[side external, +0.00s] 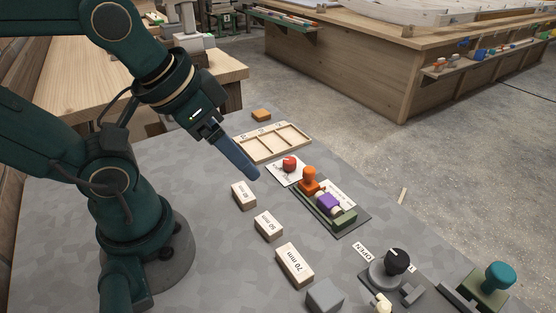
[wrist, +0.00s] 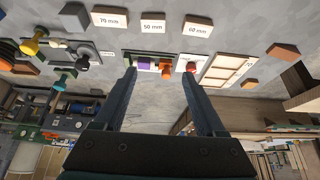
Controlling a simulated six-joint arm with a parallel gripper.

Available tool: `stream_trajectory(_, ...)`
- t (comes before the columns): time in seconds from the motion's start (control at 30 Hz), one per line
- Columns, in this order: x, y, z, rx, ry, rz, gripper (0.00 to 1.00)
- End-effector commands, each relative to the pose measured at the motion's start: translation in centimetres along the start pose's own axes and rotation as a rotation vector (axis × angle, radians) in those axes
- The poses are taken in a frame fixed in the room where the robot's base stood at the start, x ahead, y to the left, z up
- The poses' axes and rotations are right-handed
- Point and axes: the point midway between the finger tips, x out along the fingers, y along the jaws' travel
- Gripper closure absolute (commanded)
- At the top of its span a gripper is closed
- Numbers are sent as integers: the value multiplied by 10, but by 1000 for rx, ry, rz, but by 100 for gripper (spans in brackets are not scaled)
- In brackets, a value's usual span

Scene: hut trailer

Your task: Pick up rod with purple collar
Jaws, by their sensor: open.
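The rod with the purple collar (side external: 328,203) lies low on a dark green base plate (side external: 317,207), between an orange knobbed piece (side external: 310,180) and a green block (side external: 345,219). Pale rod ends show beside the collar. In the wrist view the purple collar (wrist: 144,66) is small, between the fingertips and nearer the left one. My gripper (side external: 255,175) is up and to the left of the rod in the side view, above the table and apart from it. Its fingers stand wide apart and empty in the wrist view (wrist: 159,73).
A red knob (side external: 289,163) on a white card and a wooden compartment tray (side external: 272,142) lie behind the rod. Wooden length blocks (side external: 294,264) stand to its front left. A black knob (side external: 396,260) and a teal knob (side external: 499,276) stand at front right.

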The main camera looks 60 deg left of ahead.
Motion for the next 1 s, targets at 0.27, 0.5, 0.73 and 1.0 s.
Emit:
stream_trajectory(0.27, -12, 14, -4, -128, -39, 64, 28)
stream_trajectory(0.5, -15, 38, -28, -390, -248, 179, 28)
stream_trajectory(0.73, 1, 51, -63, -668, -494, 275, 28)
stream_trajectory(1.0, 42, 46, -101, -982, -769, 381, 28)
